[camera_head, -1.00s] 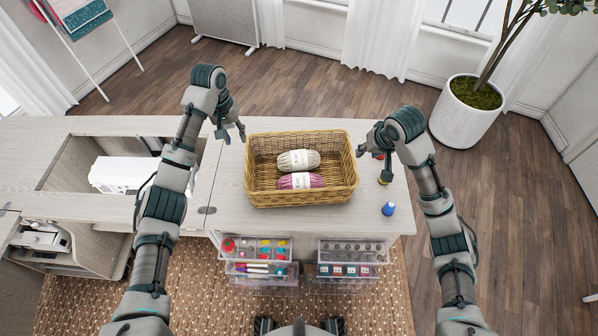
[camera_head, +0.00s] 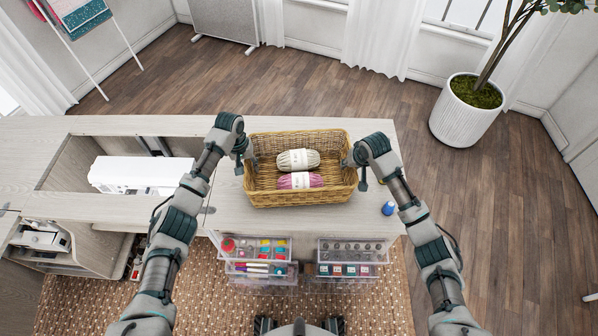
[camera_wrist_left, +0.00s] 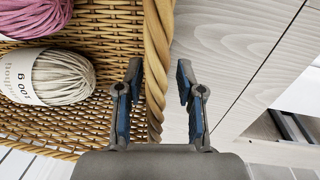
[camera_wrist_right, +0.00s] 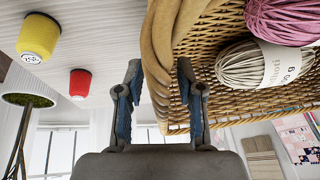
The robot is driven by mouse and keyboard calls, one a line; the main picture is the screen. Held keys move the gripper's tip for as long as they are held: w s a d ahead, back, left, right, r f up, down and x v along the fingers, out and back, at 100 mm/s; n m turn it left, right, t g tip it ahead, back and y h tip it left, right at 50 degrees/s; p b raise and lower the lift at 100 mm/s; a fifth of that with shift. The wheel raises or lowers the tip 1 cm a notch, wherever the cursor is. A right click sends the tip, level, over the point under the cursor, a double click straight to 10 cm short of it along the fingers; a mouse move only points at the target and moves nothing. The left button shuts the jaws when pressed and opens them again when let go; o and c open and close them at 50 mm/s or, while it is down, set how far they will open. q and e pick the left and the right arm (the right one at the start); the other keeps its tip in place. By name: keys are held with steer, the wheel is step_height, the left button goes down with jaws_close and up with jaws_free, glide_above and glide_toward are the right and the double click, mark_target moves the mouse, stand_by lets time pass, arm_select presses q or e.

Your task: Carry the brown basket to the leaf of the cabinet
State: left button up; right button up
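The brown wicker basket (camera_head: 300,199) stands upright on the right section (camera_head: 290,222) of the pale wood cabinet top. It holds a cream yarn skein (camera_head: 298,160) and a pink one (camera_head: 300,181). My left gripper (camera_head: 247,162) is open at the basket's left end; in the left wrist view its fingers (camera_wrist_left: 158,95) straddle the rim (camera_wrist_left: 156,60). My right gripper (camera_head: 350,161) is open at the right end; in the right wrist view its fingers (camera_wrist_right: 157,95) straddle the rim there (camera_wrist_right: 160,50). I cannot tell which panel is the leaf.
A white sewing machine (camera_head: 140,173) lies in the cabinet's opening at left. A blue spool (camera_head: 388,208) stands right of the basket; yellow (camera_wrist_right: 38,37) and red spools (camera_wrist_right: 80,84) show in the right wrist view. Clear drawers (camera_head: 258,262) hang out in front.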

arm_select(q)
steer(key=shift+f, duration=0.15)
arm_select(e)
steer(key=shift+f, duration=0.2)
arm_select(q)
steer(key=shift+d, duration=0.1)
jaws_close()
arm_select(e)
jaws_close()
steer(key=shift+w+r, duration=0.1)
steer(key=shift+r, duration=0.05)
